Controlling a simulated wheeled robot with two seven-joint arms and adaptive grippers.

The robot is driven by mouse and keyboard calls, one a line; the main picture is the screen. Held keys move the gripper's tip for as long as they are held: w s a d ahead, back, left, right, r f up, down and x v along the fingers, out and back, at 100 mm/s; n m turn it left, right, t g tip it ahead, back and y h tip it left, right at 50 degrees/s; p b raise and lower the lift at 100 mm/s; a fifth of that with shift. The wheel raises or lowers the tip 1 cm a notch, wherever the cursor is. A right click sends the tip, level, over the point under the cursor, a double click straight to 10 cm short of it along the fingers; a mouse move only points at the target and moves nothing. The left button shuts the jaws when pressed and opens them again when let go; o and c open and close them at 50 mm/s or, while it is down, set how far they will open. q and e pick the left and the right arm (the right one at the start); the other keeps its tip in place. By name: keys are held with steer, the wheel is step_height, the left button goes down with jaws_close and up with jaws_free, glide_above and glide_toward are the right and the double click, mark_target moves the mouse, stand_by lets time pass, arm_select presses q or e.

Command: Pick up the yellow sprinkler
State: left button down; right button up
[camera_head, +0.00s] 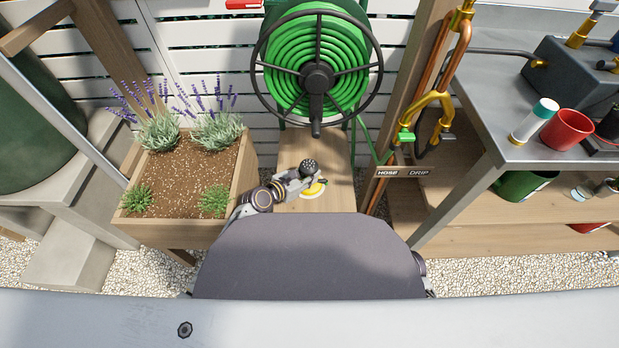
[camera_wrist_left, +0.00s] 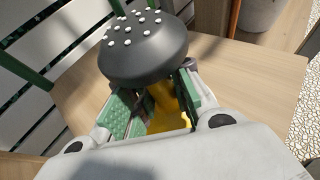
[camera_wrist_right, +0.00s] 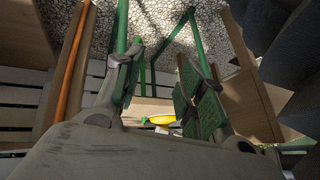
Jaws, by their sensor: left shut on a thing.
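The yellow sprinkler has a round black head with white nozzles (camera_wrist_left: 143,45) and a yellow body (camera_wrist_left: 172,103), seen close up in the left wrist view. My left gripper (camera_wrist_left: 155,108) is shut on the yellow body, just below the head, with green pads on either side. In the head view the sprinkler's dark head (camera_head: 309,165) shows at my left gripper (camera_head: 303,180), above the wooden bench below the hose reel. A yellow patch with a pale rim shows just below; I cannot tell whether it is the sprinkler's part. My right gripper (camera_wrist_right: 158,95) is open and empty.
A green hose reel (camera_head: 316,60) hangs on the white slatted fence behind. A wooden planter (camera_head: 245,165) with lavender stands left. Copper pipes with a HOSE/DRIP sign (camera_head: 402,172) and a metal table (camera_head: 525,152) stand right. The wooden bench (camera_head: 335,150) has bare room around the sprinkler.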

mark_target(309, 164)
arm_select(q)
steer(key=shift+s, duration=0.1)
arm_select(e)
steer(key=shift+s+r, duration=0.1)
stand_by(0.3)
arm_select(q)
steer(key=shift+r+p, duration=0.4)
steer(key=shift+p, duration=0.05)
step_height(309, 164, up, 8)
steer(key=p, duration=0.4)
steer(key=shift+f, duration=0.15)
steer(key=shift+r+p, duration=0.5)
steer(key=shift+r, duration=0.15)
arm_select(e)
steer(key=s+d+r+g+h, duration=0.1)
steer(key=d+r+g+h, duration=0.1)
steer(key=r, duration=1)
steer(key=shift+d+r+n, duration=0.15)
steer(key=shift+d+n, duration=0.25)
steer(key=shift+d, duration=0.25)
steer(key=shift+s, duration=0.1)
arm_select(q)
steer(key=shift+a, duration=0.15)
arm_select(e)
steer(key=shift+a, duration=0.1)
